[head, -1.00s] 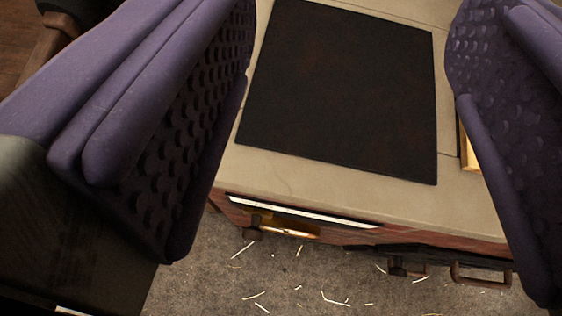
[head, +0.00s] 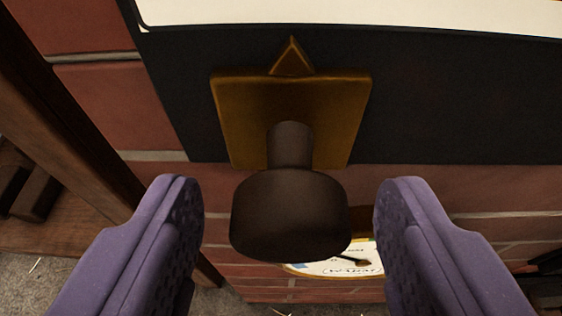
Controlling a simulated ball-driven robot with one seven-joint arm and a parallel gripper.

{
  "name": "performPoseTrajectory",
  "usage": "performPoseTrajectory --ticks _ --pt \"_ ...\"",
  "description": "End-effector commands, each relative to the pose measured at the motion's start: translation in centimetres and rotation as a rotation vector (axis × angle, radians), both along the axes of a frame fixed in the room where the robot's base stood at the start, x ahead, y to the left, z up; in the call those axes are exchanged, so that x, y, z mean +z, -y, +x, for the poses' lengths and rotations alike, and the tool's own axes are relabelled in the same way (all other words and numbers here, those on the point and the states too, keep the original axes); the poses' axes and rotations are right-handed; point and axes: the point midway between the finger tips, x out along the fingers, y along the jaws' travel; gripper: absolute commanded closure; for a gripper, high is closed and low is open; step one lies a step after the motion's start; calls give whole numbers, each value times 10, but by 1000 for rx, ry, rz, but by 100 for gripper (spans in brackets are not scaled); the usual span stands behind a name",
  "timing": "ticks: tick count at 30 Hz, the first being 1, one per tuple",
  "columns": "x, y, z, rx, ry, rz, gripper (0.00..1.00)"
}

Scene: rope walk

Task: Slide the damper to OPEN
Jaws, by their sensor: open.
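The damper's slider is a brass plate (head: 233,110) with a pointer tip at its top, on a dark panel (head: 440,100) fixed to a brick wall. A dark round knob (head: 290,215) sticks out from the plate toward me. My gripper (head: 288,225) is open, with one purple padded finger to the left of the knob and one to the right. Both fingers appear apart from the knob. A pale strip (head: 360,15) runs along the top of the panel; no lettering on it is readable here.
Below the knob, a white dial (head: 325,268) with partly hidden lettering sits on the brick (head: 480,185). A dark wooden post (head: 70,110) stands close at the left. Straw-strewn floor (head: 25,275) shows at lower left.

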Motion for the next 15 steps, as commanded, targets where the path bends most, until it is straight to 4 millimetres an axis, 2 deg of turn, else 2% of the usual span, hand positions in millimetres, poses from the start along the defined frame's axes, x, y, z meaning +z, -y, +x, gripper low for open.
performPoseTrajectory --ticks 3,6,14,15 --pt "-8 0 14 0 1 -1 38" --pt "-9 0 21 0 0 -1 38" --pt "-8 0 22 0 -1 -1 38" --pt "-8 0 22 0 -1 -1 47"
